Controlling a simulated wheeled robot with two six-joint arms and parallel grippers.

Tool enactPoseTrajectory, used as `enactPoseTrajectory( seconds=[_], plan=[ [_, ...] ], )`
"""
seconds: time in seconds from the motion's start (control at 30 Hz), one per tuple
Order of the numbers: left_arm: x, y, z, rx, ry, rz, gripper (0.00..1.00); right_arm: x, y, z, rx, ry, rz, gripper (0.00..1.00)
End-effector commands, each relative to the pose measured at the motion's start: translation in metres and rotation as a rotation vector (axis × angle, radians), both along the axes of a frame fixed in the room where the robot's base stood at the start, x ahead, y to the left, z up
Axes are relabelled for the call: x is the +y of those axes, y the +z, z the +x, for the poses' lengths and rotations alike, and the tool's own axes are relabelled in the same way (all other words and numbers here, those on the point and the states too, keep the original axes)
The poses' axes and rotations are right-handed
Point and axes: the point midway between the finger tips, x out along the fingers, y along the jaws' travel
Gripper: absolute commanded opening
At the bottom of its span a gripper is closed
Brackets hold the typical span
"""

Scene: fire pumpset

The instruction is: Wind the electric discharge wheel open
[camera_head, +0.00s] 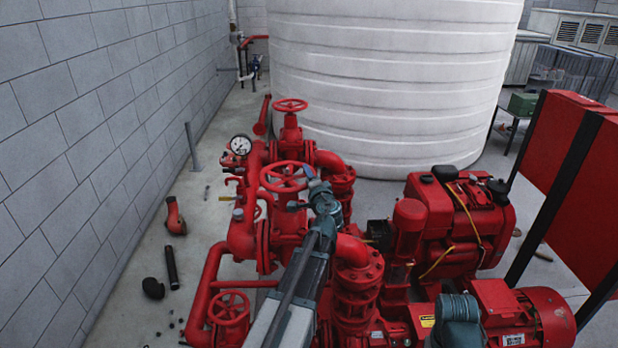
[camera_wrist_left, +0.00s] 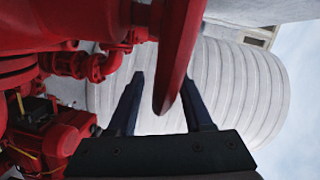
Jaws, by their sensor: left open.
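A red handwheel (camera_head: 283,177) sits on the red pump pipework in the middle of the head view. My left gripper (camera_head: 304,188) is at the right side of this wheel. In the left wrist view, my left gripper's (camera_wrist_left: 163,80) two dark fingers are apart, with a red rim (camera_wrist_left: 178,50) running between them. I cannot tell whether either finger touches it. Another red handwheel (camera_head: 291,105) stands farther back, and a third (camera_head: 230,308) is low at the front left. No label tells which is the electric discharge wheel.
A large white tank (camera_head: 390,80) stands behind the pumpset. A red engine (camera_head: 460,220) and a red finned motor (camera_head: 530,315) fill the right side. A pressure gauge (camera_head: 240,145) rises left of the wheel. Loose pipe parts (camera_head: 171,267) lie near the grey wall.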

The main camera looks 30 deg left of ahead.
Motion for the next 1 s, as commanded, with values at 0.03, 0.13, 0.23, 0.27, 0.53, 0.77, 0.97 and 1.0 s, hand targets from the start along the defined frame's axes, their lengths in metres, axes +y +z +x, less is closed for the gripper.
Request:
enactPoseTrajectory(
  seconds=[0.03, 0.13, 0.23, 0.27, 0.53, 0.77, 0.97, 1.0],
  plan=[
    [0.0000, 0.0000, -0.0001, 0.000, 0.000, 0.000, 0.51, 0.0000, 0.0000, 0.0000, 0.000, 0.000, 0.000, 0.00],
    [-0.0001, 0.0000, -0.0001, 0.000, 0.000, 0.000, 0.33, 0.0000, 0.0000, 0.0000, 0.000, 0.000, 0.000, 0.00],
    [-0.0001, 0.0000, -0.0001, 0.000, 0.000, 0.000, 0.15, 0.0000, 0.0000, 0.0000, 0.000, 0.000, 0.000, 0.00],
    [-0.0001, 0.0000, -0.0001, 0.000, 0.000, 0.000, 0.09, 0.0000, 0.0000, 0.0000, 0.000, 0.000, 0.000, 0.00],
    [-0.0005, -0.0004, -0.0002, 0.000, 0.000, -0.001, 0.00, 0.0000, -0.0002, 0.0000, 0.000, 0.000, 0.000, 0.00],
    [-0.0007, -0.0008, -0.0003, -0.001, 0.000, -0.004, 0.00, 0.0000, -0.0004, 0.0000, 0.000, 0.000, 0.000, 0.00],
    [-0.0008, -0.0010, -0.0003, -0.001, 0.000, -0.004, 0.00, 0.0000, -0.0004, 0.0000, 0.000, 0.000, 0.000, 0.00],
    [-0.0008, -0.0010, -0.0003, -0.001, 0.000, -0.005, 0.00, -0.0001, -0.0005, 0.0000, 0.000, 0.000, 0.000, 0.00]
  ],
)
